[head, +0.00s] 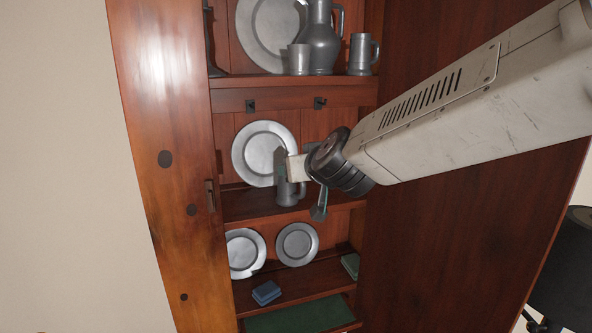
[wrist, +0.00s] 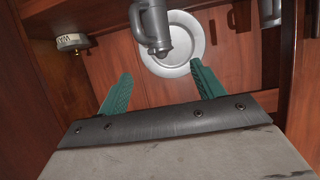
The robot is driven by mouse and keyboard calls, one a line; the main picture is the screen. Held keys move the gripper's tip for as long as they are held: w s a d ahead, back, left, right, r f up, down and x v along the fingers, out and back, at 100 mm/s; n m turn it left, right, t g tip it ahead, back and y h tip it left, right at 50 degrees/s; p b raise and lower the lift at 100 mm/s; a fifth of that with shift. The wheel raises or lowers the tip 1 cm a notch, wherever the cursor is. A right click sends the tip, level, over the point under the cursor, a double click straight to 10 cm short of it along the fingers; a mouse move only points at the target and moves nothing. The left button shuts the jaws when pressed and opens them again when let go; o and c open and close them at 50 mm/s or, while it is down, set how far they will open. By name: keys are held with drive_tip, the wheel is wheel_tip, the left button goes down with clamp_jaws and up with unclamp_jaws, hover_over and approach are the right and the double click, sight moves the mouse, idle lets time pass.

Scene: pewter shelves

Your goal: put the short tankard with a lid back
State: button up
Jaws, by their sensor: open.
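A short grey pewter tankard (head: 287,194) stands on the middle shelf in front of a plate, its handle to the right. My gripper partly covers its top in the head view, so I cannot tell the lid clearly there. The wrist view shows the tankard (wrist: 154,25) at the top, cut by the frame edge, beyond my fingertips. My gripper (wrist: 161,70) is open, with its two green fingers apart and nothing between them. In the head view my gripper (head: 299,188) is at the middle shelf, close to the tankard.
A plate (head: 262,140) leans behind the tankard. The top shelf holds a large plate (head: 268,30), a jug (head: 320,42), a beaker (head: 299,60) and another tankard (head: 362,54). Two plates and a blue block (head: 266,293) are below. The cabinet's side panels flank the shelves.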

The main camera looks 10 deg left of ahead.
drive_tip(key=shift+s+d+r, duration=0.25)
drive_tip(key=shift+s, duration=0.35)
drive_tip(key=s+d+f+m+g+h, duration=0.1)
drive_tip(key=s+d+f+g+h, duration=0.1)
drive_tip(key=s+d, duration=0.8)
drive_tip(key=s+d+f+m+g+h, duration=0.1)
drive_tip(key=s+d+f+g, duration=0.3)
drive_tip(key=s+d, duration=0.7)
drive_tip(key=s+d+f+m+g+h, duration=0.2)
drive_tip(key=s+d+g, duration=0.3)
drive_tip(key=s+d, duration=0.5)
drive_tip(key=shift+s+d+f+m+h, duration=0.15)
drive_tip(key=shift+s+f+m+h, duration=0.2)
drive_tip(key=shift+s, duration=0.9)
